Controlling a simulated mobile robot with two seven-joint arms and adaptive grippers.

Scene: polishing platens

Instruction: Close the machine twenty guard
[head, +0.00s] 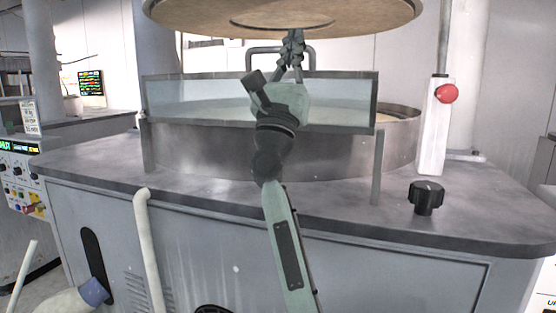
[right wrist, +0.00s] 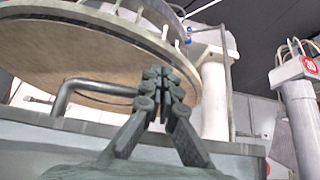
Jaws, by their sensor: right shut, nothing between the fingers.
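The guard (head: 205,97) is a clear panel in a grey metal frame. It stands across the front of the round metal basin (head: 340,150) on the machine. A dark loop handle (head: 263,50) rises from its top edge; it also shows in the right wrist view (right wrist: 105,87). My right gripper (head: 293,38) is shut and empty. Its fingers point up and overlap the right part of the handle in both views; I cannot tell whether they touch it. In the right wrist view, the fingertips (right wrist: 158,73) hide part of the handle bar. My left gripper is not in view.
A large round upper plate (head: 190,18) hangs just above the handle and gripper. A post with a red button (head: 447,94) stands right of the basin. A black knob (head: 426,197) sits on the front right worktop. A control panel (head: 20,175) is at far left.

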